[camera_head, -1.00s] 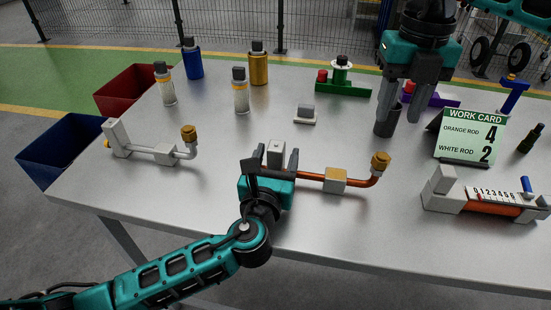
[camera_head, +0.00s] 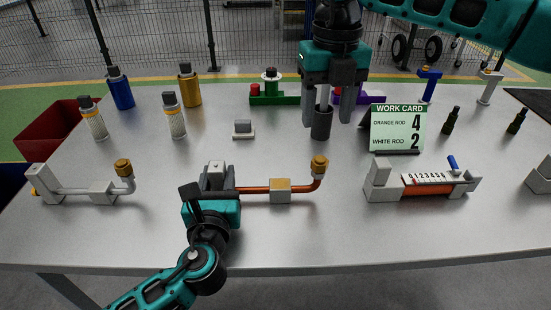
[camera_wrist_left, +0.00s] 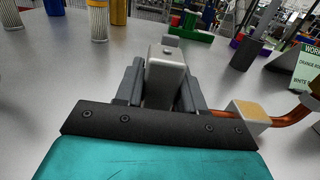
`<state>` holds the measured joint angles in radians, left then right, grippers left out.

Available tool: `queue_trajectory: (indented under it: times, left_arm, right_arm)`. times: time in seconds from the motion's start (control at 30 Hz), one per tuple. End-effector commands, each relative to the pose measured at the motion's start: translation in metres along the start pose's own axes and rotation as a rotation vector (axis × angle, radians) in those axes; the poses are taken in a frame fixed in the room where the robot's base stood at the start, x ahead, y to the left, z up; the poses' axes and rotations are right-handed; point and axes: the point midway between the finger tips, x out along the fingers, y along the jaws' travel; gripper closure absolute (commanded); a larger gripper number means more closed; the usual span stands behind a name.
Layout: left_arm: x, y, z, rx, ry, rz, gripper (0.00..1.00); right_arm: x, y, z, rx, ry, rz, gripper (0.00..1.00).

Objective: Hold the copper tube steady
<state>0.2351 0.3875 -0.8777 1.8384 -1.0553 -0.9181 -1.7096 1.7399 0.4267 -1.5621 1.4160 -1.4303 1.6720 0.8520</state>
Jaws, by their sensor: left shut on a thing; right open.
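The copper tube (camera_head: 255,189) runs along the front of the table. It carries a tan-topped block (camera_head: 280,190) and bends up to a brass cap (camera_head: 319,164) at its right end. My left gripper (camera_head: 212,190) is at the tube's left end. In the left wrist view its jaws (camera_wrist_left: 165,88) are shut on the grey upright end block (camera_wrist_left: 166,75), and the tube comes out to the right of them. My right gripper (camera_head: 328,118) is open, pointing down at a dark cup (camera_head: 321,125); whether it touches the cup cannot be told.
A similar silver tube (camera_head: 75,191) stands at left. A work card (camera_head: 398,130) and a numbered gauge fixture (camera_head: 425,186) are at right. Several bottles and a red bin (camera_head: 48,130) are at back left.

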Motion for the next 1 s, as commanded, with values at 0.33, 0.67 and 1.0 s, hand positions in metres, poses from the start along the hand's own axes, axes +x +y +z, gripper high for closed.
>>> queue_trajectory:
  times: [0.33,0.67,1.0]
  left_arm:
    - [0.000,0.000,0.000,0.000,0.001,-0.001,1.00]
    - [0.000,0.000,-0.001,0.000,0.001,-0.001,1.00]
    - [0.000,0.000,-0.001,0.000,0.001,-0.001,1.00]
  right_arm:
    - [-0.004,0.000,0.001,-0.400,-0.002,0.000,0.43]
    - [-0.010,0.000,0.002,-1.023,-0.001,0.000,0.43]
    - [-0.016,-0.002,0.003,-1.662,-0.002,-0.001,0.43]
